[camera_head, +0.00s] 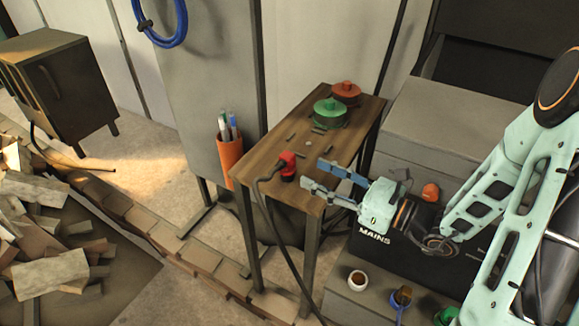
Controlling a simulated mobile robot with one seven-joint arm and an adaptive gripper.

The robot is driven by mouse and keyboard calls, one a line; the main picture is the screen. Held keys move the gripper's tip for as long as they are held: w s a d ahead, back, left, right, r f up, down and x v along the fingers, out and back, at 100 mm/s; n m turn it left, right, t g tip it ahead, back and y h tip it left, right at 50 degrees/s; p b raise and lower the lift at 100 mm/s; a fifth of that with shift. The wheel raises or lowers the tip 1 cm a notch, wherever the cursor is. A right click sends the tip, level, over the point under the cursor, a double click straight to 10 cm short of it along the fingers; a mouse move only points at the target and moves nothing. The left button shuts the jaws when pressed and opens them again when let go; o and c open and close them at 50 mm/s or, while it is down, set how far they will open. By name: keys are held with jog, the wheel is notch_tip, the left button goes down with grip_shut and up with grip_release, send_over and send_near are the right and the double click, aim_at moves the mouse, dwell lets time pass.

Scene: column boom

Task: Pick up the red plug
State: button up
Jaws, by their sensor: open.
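The red plug (288,165) stands at the near left part of the narrow wooden table (270,149). A black cable runs from it over the table's left edge and down towards the floor. My gripper (310,176) is open and empty, just right of the plug. Its two blue-grey fingers point left towards the plug, one farther back and one nearer. The fingertips look close to the plug, but I cannot tell the exact gap or height.
A green round piece (329,113) and an orange-red one (346,92) sit at the table's far end. An orange holder with pens (230,152) hangs left of the table. A black box marked MAINS (385,255) stands under my gripper. Rubble (45,235) lies at left.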

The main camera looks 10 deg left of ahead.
aim_at(293, 162)
jog(key=x, duration=0.9)
jog(key=shift+c, duration=0.7)
jog(key=shift+r, duration=0.1)
grip_shut()
